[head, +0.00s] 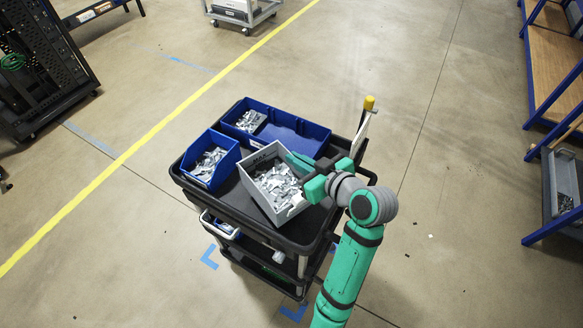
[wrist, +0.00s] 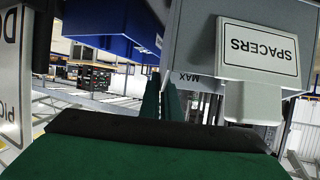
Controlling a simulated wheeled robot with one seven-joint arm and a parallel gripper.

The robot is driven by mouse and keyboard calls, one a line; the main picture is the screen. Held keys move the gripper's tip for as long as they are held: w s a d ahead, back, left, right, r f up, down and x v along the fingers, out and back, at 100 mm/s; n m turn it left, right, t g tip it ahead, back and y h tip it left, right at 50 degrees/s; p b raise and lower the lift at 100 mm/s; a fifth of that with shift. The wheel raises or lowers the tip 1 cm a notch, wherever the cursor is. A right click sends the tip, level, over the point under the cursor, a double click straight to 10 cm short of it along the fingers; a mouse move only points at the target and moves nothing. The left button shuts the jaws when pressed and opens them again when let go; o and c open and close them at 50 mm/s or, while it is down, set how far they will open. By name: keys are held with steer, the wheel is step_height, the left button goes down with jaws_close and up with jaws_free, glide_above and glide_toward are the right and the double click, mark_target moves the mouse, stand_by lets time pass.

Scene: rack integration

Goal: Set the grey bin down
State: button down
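The grey bin (head: 263,157) is filled with loose metal parts and sits at an angle at the front of the black cart top (head: 233,203). I cannot tell whether its base touches the cart. In the wrist view the green fingers (wrist: 164,96) appear closed on the bin's wall, beside the MAX mark. The grey bin (wrist: 200,45) fills the upper right there, with a SPACERS label, seen upside down. The bin's underside is hidden.
A small blue bin of metal parts (head: 227,162) stands left of the grey bin. A wide blue bin (head: 290,134) lies behind it, close by. A yellow-topped post (head: 369,103) rises at the cart's back right. Blue-framed shelving (head: 545,105) stands far right.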

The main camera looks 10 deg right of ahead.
mark_target(293, 178)
steer(key=shift+w+a+f, duration=0.2)
steer(key=shift+a+f, duration=0.15)
steer(key=shift+f, duration=0.35)
steer(key=shift+a+f, duration=0.1)
steer(key=shift+f, duration=1.45)
steer(key=shift+f, duration=0.1)
steer(key=c, duration=2)
jaws_free()
steer(key=shift+w, duration=0.1)
steer(key=v, duration=1.2)
